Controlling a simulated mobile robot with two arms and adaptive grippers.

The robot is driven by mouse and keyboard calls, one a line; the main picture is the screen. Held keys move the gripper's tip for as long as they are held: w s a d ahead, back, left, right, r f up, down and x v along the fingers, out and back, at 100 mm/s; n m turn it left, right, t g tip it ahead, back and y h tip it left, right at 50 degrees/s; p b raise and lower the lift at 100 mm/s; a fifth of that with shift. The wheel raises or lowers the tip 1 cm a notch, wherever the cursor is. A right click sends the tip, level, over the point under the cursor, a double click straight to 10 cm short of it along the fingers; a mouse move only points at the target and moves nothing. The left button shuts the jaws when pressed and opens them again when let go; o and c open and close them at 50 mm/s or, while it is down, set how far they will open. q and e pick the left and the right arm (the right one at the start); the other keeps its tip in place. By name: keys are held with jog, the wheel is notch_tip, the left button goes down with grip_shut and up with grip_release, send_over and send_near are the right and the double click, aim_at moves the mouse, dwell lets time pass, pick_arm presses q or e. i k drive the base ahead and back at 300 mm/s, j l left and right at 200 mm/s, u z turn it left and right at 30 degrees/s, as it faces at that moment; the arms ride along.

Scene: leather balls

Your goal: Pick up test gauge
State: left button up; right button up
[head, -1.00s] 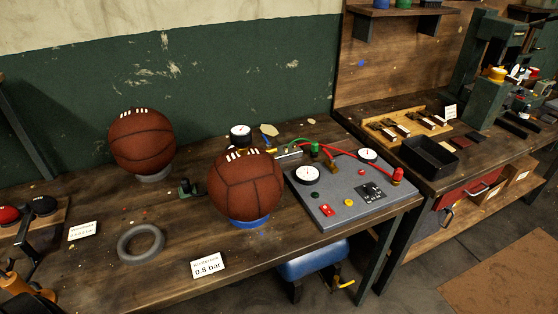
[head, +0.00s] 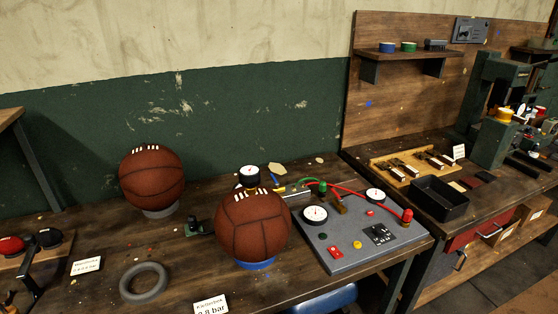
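A round white-faced gauge with a dark rim (head: 249,175) stands behind the front leather ball (head: 253,226); the ball and its lacing hide its lower part. Two more white dial gauges sit on the grey control panel (head: 347,257): one at its left (head: 315,214) and one at its back right (head: 376,195). I cannot tell from the picture which of the three is the test gauge. The front ball rests on a blue ring (head: 256,265). Neither of my grippers shows in the head view.
A second ball (head: 152,177) sits on a grey ring at the back left. A loose grey ring (head: 143,283) and small cards lie in front. Red and green hoses cross the panel's back. A black tray (head: 438,198) is on the right bench. Bare wood lies between the loose ring and front ball.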

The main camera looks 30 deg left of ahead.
aim_at(249, 176)
jog(key=i+j+u, duration=0.3)
jog(key=j, duration=0.15)
jog(key=i+j+u, duration=0.35)
jog(key=k+j, duration=0.55)
jog(key=j, duration=0.15)
